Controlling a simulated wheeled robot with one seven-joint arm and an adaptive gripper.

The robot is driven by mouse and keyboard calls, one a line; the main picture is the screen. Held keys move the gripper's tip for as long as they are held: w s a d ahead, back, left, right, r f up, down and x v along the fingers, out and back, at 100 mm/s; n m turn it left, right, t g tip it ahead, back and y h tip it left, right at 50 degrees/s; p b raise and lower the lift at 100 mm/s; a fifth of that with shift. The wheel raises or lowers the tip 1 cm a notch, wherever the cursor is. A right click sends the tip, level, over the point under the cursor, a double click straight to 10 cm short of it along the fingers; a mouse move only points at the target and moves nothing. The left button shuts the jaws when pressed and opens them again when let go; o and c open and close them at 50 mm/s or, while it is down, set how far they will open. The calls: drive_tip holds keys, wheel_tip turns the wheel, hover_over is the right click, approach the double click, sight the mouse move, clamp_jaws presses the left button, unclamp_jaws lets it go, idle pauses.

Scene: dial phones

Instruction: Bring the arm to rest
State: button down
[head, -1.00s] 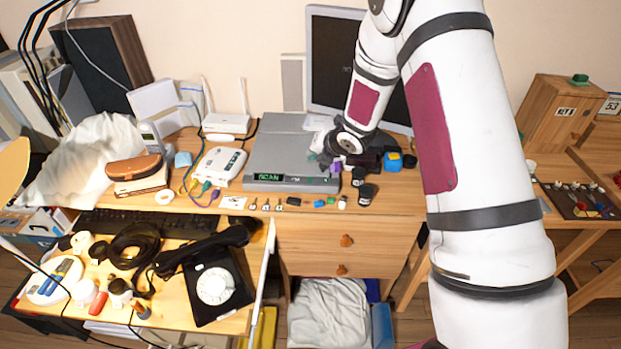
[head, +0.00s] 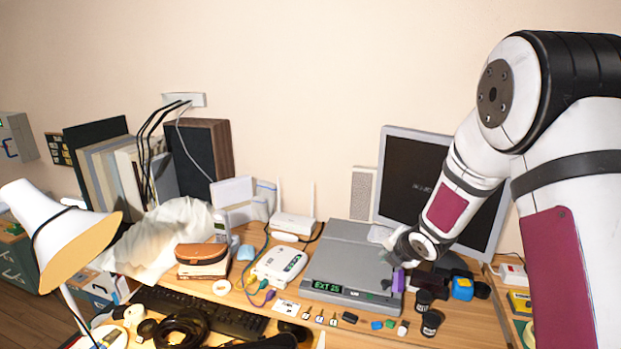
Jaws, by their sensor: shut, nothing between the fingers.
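My white arm comes in from the right in the head view, and its wrist hangs over the right part of the desk, in front of the monitor. My gripper (head: 388,260) is small and mostly hidden by the wrist, over the right side of the grey flat device (head: 345,262). It is shut with nothing seen in it. A small purple thing (head: 398,280) shows just below it, at the device's right edge; I cannot tell whether they touch. The device's green display (head: 327,288) appears to read EXT 25. The black dial phone is mostly below the frame.
A monitor (head: 412,180) stands close behind my wrist. Dark jars (head: 431,322) and a blue thing (head: 462,288) stand to its right. A white router (head: 292,224), a white box (head: 279,265), a keyboard (head: 205,312) and a lamp (head: 62,235) are to the left.

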drive_tip(key=s+d+r+m+g+h, duration=0.2)
drive_tip(key=s+d+r+m+h, duration=0.1)
drive_tip(key=s+r+m, duration=1.35)
drive_tip(key=s+a+r+m, duration=0.1)
drive_tip(key=s+m, duration=0.2)
drive_tip(key=s, duration=0.5)
drive_tip(key=s+a+r+m+g+y, duration=0.1)
drive_tip(key=s+m, duration=0.3)
drive_tip(key=s, duration=0.4)
drive_tip(key=s+a+r+m+g, duration=0.1)
drive_tip(key=s+a+r+m, duration=0.1)
drive_tip(key=s, duration=0.6)
drive_tip(key=shift+s+a+m+y, duration=0.25)
drive_tip(key=shift+a+m+y, duration=0.15)
drive_tip(key=shift+a+m, duration=0.35)
idle(1.6)
